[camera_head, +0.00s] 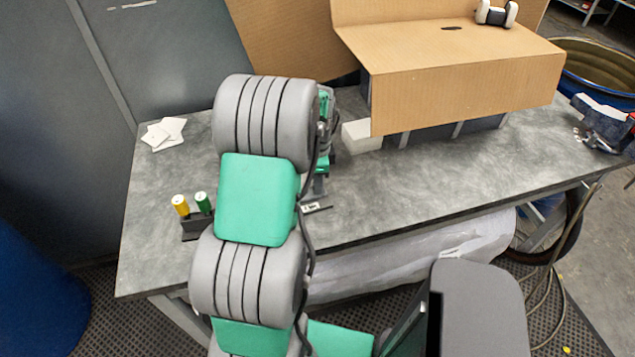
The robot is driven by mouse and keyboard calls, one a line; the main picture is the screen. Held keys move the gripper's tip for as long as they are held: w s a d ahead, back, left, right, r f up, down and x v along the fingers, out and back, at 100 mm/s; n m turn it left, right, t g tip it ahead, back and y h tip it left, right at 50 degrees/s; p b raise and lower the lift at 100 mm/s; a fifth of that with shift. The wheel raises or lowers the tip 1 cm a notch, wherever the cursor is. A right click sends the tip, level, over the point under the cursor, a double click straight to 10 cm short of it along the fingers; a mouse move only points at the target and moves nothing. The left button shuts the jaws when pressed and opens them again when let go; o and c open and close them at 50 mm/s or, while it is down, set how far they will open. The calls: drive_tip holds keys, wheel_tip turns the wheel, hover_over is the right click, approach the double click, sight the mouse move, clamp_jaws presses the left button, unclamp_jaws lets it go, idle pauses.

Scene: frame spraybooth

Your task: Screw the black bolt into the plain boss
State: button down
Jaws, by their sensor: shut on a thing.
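My gripper (316,188) is partly hidden behind my own arm, low over the middle of the grey table. It is shut on a small dark thing that I take for the black bolt, which is too small and covered to make out clearly. A small dark piece with a white marked label (312,208) lies on the table just under the gripper. I cannot make out the plain boss, or whether the bolt touches it. A dark holder (192,228) at the table's left bears a yellow-topped piece (180,205) and a green-topped piece (203,202).
The grey table (430,185) is clear to the right of my gripper. A large cardboard cover (465,85) stands at the back, with a white block (361,136) beside it. White squares (164,133) lie back left. A dark tool (606,125) sits at the right end.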

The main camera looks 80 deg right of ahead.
drive_tip(key=shift+m, duration=0.9)
drive_tip(key=m, duration=0.3)
drive_tip(key=shift+a, duration=0.1)
drive_tip(key=shift+m, duration=0.8)
drive_tip(key=m, duration=0.4)
drive_tip(key=shift+m, duration=0.3)
